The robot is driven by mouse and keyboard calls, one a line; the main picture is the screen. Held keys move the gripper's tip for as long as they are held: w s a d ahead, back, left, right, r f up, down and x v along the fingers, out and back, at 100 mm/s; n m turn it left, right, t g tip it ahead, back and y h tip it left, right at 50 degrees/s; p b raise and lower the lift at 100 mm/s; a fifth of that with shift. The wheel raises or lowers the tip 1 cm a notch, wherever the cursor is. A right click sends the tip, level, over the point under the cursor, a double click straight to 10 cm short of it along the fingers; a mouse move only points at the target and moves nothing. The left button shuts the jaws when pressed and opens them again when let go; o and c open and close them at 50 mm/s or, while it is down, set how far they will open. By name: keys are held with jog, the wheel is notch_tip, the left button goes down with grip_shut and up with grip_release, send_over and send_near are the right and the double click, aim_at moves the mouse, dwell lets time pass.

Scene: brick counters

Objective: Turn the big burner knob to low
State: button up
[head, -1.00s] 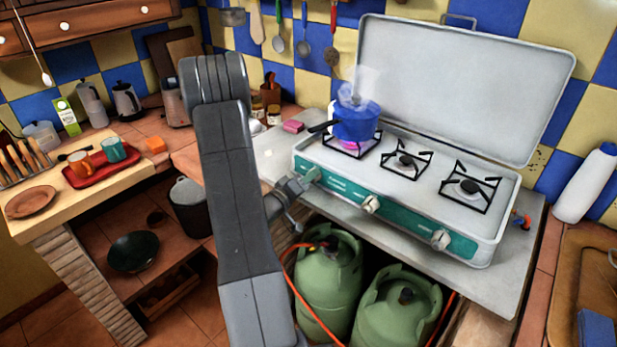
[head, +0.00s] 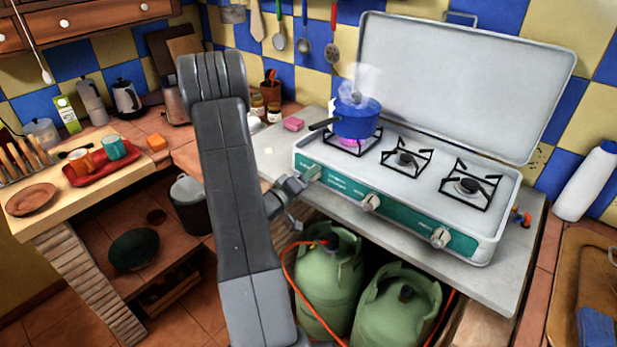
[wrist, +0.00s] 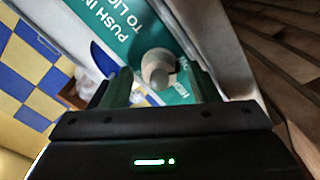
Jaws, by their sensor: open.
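The cream knob (wrist: 157,68) on the stove's teal front panel shows in the wrist view, between the two fingers of my open gripper (wrist: 162,86). I cannot tell whether the fingers touch it. In the head view my gripper (head: 310,174) is at the left end of the panel (head: 340,186) and hides this knob. The grey camping stove (head: 400,160) has two other cream knobs, the middle one (head: 371,202) and the right one (head: 440,237). A steaming blue pot (head: 357,117) sits on the left burner, above a pinkish-purple flame glow.
The raised stove lid (head: 460,85) stands behind the burners. Two green gas bottles (head: 328,280) with an orange hose (head: 291,285) are below the counter. A pink block (head: 293,124) lies left of the stove.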

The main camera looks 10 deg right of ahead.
jog(key=b+v, duration=0.2)
jog(key=v, duration=1.1)
jog(key=shift+s+a, duration=0.15)
jog(key=shift+a, duration=0.05)
jog(key=p+x, duration=0.2)
jog(key=x, duration=1.1)
jog(key=shift+w+d, duration=0.25)
jog(key=shift+d, duration=0.05)
jog(key=shift+d, duration=0.15)
jog(key=shift+f+m+b, duration=0.15)
jog(key=shift+m+b, duration=0.35)
jog(key=shift+m, duration=0.1)
jog(key=m+b, duration=0.3)
jog(key=m, duration=0.2)
jog(key=shift+m, duration=0.3)
jog(key=m+b, duration=0.4)
jog(key=m, duration=0.3)
jog(key=shift+s+b, duration=0.1)
jog(key=shift+b, duration=0.2)
jog(key=shift+v, duration=1.2)
